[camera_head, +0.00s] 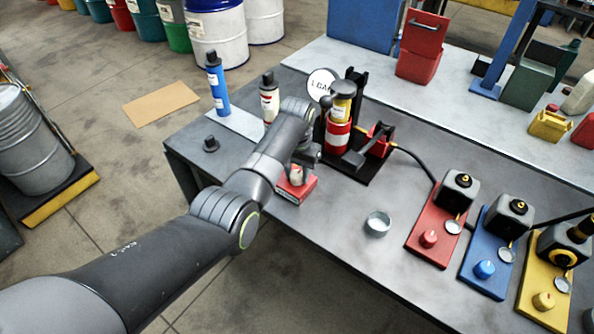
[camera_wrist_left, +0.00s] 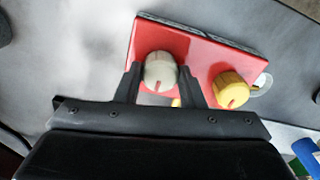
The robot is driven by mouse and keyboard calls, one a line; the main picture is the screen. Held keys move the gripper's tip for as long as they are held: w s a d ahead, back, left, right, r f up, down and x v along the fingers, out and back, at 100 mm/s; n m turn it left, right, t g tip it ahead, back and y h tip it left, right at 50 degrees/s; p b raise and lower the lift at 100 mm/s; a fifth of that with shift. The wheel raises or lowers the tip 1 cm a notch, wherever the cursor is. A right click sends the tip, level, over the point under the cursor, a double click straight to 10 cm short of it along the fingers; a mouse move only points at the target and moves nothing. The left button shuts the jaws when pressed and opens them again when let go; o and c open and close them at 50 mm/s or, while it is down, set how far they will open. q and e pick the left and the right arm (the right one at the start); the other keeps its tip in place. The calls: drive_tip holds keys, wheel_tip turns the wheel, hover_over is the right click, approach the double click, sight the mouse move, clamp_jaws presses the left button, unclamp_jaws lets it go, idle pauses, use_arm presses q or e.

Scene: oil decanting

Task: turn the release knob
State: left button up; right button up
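A small red box (camera_head: 297,190) sits near the front edge of the grey table, below the press. In the left wrist view, the red box (camera_wrist_left: 205,50) carries a pale grey knob (camera_wrist_left: 159,71) with a red mark and a yellow knob (camera_wrist_left: 229,92), also with a red mark. My left gripper (camera_wrist_left: 160,78) has one finger on each side of the pale knob, and both fingertips appear to touch it. In the head view my left gripper (camera_head: 299,165) is at the red box, partly hidden by my wrist. My right gripper is not in view.
The press (camera_head: 345,135) with a red-and-white cylinder and round dial (camera_head: 322,84) stands close behind my wrist. A blue bottle (camera_head: 217,85) and a white bottle (camera_head: 269,98) stand to the left. A small metal cup (camera_head: 377,224) is to the right, before the coloured knob stations.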

use_arm(q)
drive_tip(key=c, duration=0.4)
drive_tip(key=shift+r+m+p, duration=0.2)
drive_tip(key=shift+m+p, duration=0.65)
drive_tip(key=shift+m, duration=0.45)
drive_tip(key=m+p, duration=0.1)
drive_tip(key=m, duration=0.3)
drive_tip(key=shift+p, duration=0.4)
drive_tip(key=m+p, duration=0.1)
drive_tip(key=m, duration=0.4)
drive_tip(key=shift+f+m, duration=0.1)
drive_tip(key=shift+m, duration=0.3)
drive_tip(key=m, duration=0.5)
drive_tip(key=shift+p, duration=0.35)
drive_tip(key=shift+m, duration=0.4)
